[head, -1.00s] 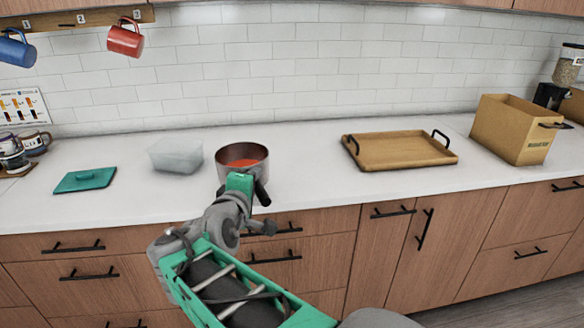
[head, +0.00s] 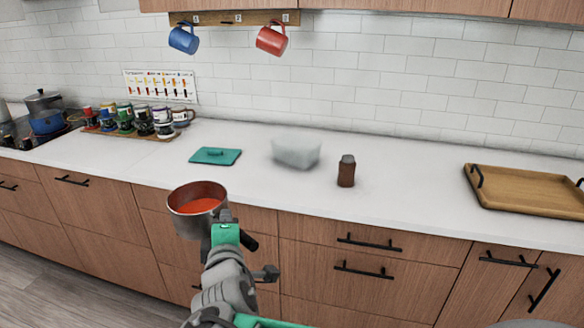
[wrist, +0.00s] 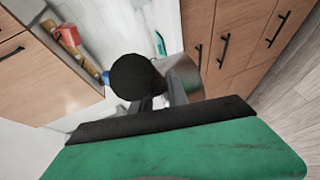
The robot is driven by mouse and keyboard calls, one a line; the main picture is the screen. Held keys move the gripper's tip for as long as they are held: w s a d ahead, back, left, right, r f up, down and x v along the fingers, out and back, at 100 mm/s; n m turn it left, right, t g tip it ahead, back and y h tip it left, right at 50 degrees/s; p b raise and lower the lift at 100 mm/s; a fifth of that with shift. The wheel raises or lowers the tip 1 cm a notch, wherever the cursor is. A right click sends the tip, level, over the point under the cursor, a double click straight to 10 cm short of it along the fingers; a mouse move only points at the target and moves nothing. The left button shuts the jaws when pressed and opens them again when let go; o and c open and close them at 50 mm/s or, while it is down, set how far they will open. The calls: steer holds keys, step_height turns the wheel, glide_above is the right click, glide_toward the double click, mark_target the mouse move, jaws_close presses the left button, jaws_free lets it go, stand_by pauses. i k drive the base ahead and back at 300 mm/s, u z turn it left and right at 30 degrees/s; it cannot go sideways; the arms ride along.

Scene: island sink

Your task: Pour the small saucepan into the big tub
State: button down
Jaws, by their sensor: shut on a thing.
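The small saucepan (head: 192,222) is metal with orange-red contents, held upright in front of the counter's edge in the head view. My gripper (head: 226,234) is shut on its dark handle, whose round black end (wrist: 135,77) fills the middle of the wrist view. A strip of the pan's metal side (wrist: 183,75) shows behind it there. The big tub (head: 296,152) is a translucent, pale, empty-looking container on the counter, behind and to the right of the pan. The teal lid (head: 215,156) lies flat on the counter left of the tub.
A brown bottle (head: 346,172) stands right of the tub. A wooden tray (head: 530,192) is farther right. Several mugs and jars (head: 125,119) and a blue pot (head: 46,120) are at the left. Two mugs hang above. The counter's front stretch is clear.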

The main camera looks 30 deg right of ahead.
mark_target(294, 151)
steer(key=z, duration=0.05)
steer(key=k, duration=0.45)
steer(key=u, duration=0.9)
steer(key=i, duration=2.25)
steer(key=z, duration=0.85)
